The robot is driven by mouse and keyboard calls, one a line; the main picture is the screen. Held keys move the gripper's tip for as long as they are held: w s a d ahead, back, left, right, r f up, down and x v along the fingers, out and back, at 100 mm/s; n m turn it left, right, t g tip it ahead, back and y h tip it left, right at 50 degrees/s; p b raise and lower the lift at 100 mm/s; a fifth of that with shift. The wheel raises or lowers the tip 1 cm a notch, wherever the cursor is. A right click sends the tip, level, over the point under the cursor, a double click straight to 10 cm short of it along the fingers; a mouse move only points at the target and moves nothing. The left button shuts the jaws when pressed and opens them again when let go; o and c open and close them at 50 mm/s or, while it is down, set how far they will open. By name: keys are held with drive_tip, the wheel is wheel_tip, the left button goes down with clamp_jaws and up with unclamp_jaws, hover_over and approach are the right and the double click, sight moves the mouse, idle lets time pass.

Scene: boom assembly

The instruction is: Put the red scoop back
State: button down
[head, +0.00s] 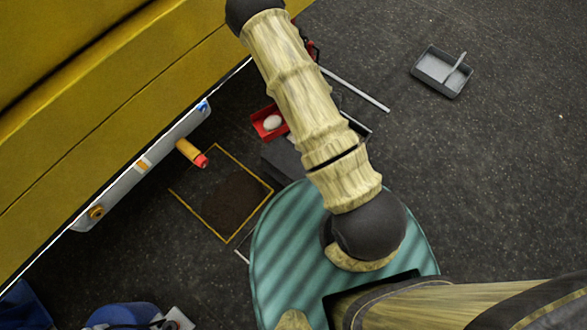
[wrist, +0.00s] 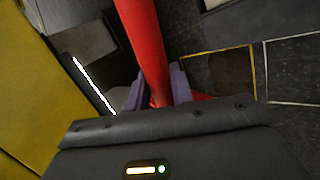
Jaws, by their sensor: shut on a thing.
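My gripper (wrist: 158,90) shows in the wrist view, its purple fingers shut on a long red piece, which I take to be the red scoop (wrist: 146,45). The red piece runs up from between the fingers to the top edge of the picture. A smaller red part shows to the right below the fingers. In the head view my own arm hides the gripper; a small bit of red shows beside the arm near the top. A small red tray-like thing with a white oval object (head: 271,123) in it shows left of the arm; I cannot tell whether it belongs to the scoop.
A yellow machine body (head: 120,110) fills the upper left, with a grey panel (head: 125,178) and an orange, red-tipped cylinder (head: 191,152) along its edge. A yellow-outlined floor square (head: 228,238) lies below. A grey tray (head: 428,78) stands upper right, with clear floor around it.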

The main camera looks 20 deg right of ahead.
drive_tip(key=w+d+f+n+y+b, duration=0.1)
drive_tip(key=d+f+n+b, duration=0.1)
drive_tip(key=f+b, duration=1)
drive_tip(key=w+d+f+n+g+y+b, duration=0.1)
drive_tip(key=d+f+b, duration=0.2)
drive_tip(key=f+b, duration=0.9)
drive_tip(key=b, duration=0.2)
drive_tip(key=shift+w+d+n+g+y+b, duration=0.25)
drive_tip(key=shift+w+n+g+y+b, duration=0.05)
drive_tip(key=shift+w+n+y+b, duration=0.1)
drive_tip(key=shift+s+f, duration=0.1)
wheel_tip(320, 180, down, 6)
drive_tip(key=b, duration=0.3)
drive_tip(key=shift+b, duration=0.4)
drive_tip(key=shift+f, duration=0.2)
wheel_tip(320, 180, down, 4)
drive_tip(key=b, duration=0.2)
drive_tip(key=shift+r+b, duration=0.25)
drive_tip(key=shift+b, duration=0.05)
drive_tip(key=shift+f, duration=0.1)
